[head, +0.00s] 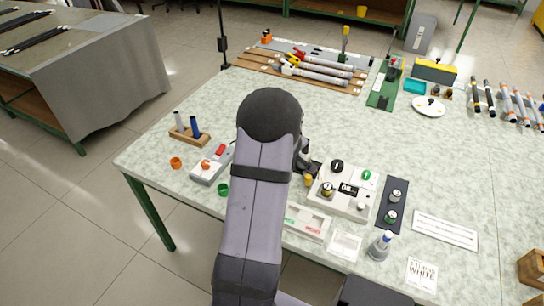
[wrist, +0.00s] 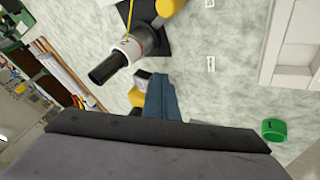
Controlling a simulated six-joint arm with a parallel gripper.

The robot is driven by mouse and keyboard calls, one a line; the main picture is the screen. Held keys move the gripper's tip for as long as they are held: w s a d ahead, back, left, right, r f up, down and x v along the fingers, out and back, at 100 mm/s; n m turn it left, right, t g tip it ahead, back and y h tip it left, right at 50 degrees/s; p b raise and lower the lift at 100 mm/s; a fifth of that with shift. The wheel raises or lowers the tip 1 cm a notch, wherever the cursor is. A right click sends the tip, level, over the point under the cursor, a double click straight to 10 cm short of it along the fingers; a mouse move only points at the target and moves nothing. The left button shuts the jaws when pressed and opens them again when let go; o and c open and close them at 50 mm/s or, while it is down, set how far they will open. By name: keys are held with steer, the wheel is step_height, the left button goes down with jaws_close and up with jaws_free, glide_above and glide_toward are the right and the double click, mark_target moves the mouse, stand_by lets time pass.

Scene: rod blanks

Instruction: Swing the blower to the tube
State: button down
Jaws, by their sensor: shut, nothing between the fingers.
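The blower (wrist: 128,48) shows in the wrist view as a dark nozzle with a pale collar, on a black base beside a yellow part. Its nozzle points to the lower left. In the head view my arm hides most of the blower (head: 303,156). My gripper (wrist: 162,88) is shut and empty, a little below the nozzle in the wrist view; no contact with the blower is visible. In the head view my arm hides the gripper. Pale tubes (head: 325,72) lie on a wooden rack at the back; I cannot tell which tube the task names.
A white control box (head: 345,190) with knobs stands right of my arm, with a shallow tray (head: 306,222) in front. A green ring (head: 223,189) and a grey switch box (head: 211,164) lie to the left. The table's middle right is clear.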

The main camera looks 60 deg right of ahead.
steer(key=shift+s+d+r+n+t+p, duration=0.2)
steer(key=shift+d+p, duration=0.1)
steer(key=shift+p, duration=0.15)
steer(key=shift+s+d+r+n+t+p, duration=0.1)
steer(key=shift+s+d+n+p, duration=0.15)
steer(key=shift+p, duration=0.2)
steer(key=shift+d+f+p, duration=0.3)
steer(key=shift+p, duration=0.05)
steer(key=shift+w+a+f+b, duration=0.15)
steer(key=shift+a+f+b, duration=0.05)
steer(key=shift+a+b, duration=0.75)
steer(key=shift+w+a+b, duration=0.2)
steer(key=shift+a+b, duration=0.8)
steer(key=p+v, duration=0.4)
steer(key=v, duration=0.6)
steer(key=shift+r+p, duration=0.25)
steer(key=shift+p, duration=0.15)
steer(key=shift+s+d+n, duration=0.1)
steer(key=shift+n, duration=0.15)
